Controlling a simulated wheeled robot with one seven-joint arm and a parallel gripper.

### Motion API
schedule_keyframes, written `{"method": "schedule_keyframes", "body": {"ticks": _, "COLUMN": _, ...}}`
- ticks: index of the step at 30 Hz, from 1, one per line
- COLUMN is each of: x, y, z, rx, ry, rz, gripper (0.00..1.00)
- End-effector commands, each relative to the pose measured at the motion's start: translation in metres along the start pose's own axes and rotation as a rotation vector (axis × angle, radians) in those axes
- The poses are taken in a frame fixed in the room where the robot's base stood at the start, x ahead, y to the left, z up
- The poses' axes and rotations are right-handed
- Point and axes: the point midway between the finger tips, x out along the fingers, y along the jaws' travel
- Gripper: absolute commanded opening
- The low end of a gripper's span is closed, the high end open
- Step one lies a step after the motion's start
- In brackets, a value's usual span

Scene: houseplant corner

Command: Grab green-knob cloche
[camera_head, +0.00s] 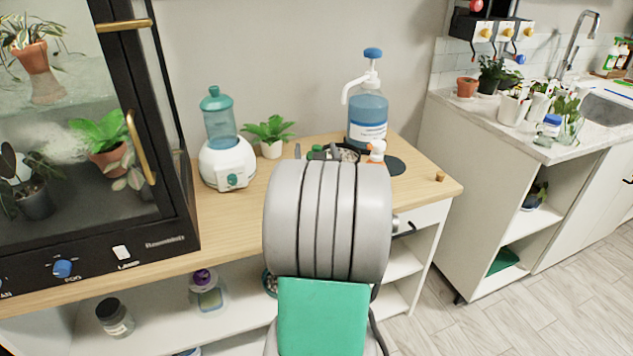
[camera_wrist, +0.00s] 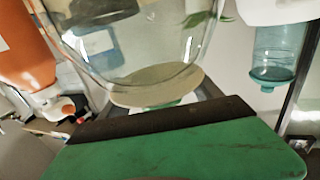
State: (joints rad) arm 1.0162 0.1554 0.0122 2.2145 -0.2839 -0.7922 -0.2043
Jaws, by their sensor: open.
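The cloche (camera_wrist: 140,45) is a clear glass dome close in front of the wrist camera. The wrist view looks upside down, so its rounded top points down in the picture. A pale disc and a bit of green show at that end, partly behind my gripper (camera_wrist: 165,120); the knob itself is not clear. In the head view a small green round thing (camera_head: 317,149), possibly the knob, shows just past my arm, which hides most of the cloche and my gripper. My gripper is open, near the cloche's top end; I cannot tell if it touches.
An orange bottle with a white top (camera_wrist: 22,50) is close beside the cloche. A pump bottle (camera_head: 367,120), a potted plant (camera_head: 270,148) and a white humidifier with a teal tank (camera_head: 227,160) stand on the wooden top. The dark glass cabinet (camera_head: 175,215) is at left. The front right top is mostly clear.

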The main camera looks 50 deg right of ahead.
Motion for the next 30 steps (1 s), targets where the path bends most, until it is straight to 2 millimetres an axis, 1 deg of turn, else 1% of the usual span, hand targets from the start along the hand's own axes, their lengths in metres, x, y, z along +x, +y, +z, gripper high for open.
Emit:
{"method": "schedule_keyframes", "body": {"ticks": 2, "x": 0.0051, "y": 0.0002, "z": -0.0002, "rx": -0.001, "ry": 0.000, "rz": 0.000, "gripper": 0.74}}
{"method": "schedule_keyframes", "body": {"ticks": 7, "x": 0.0052, "y": 0.0012, "z": -0.0001, "rx": 0.000, "ry": 0.000, "rz": 0.002, "gripper": 0.74}}
{"method": "schedule_keyframes", "body": {"ticks": 8, "x": 0.0051, "y": 0.0012, "z": -0.0001, "rx": 0.000, "ry": -0.001, "rz": 0.002, "gripper": 0.72}}
{"method": "schedule_keyframes", "body": {"ticks": 30, "x": 0.0047, "y": 0.0009, "z": 0.0003, "rx": 0.000, "ry": -0.001, "rz": 0.002, "gripper": 0.11}}
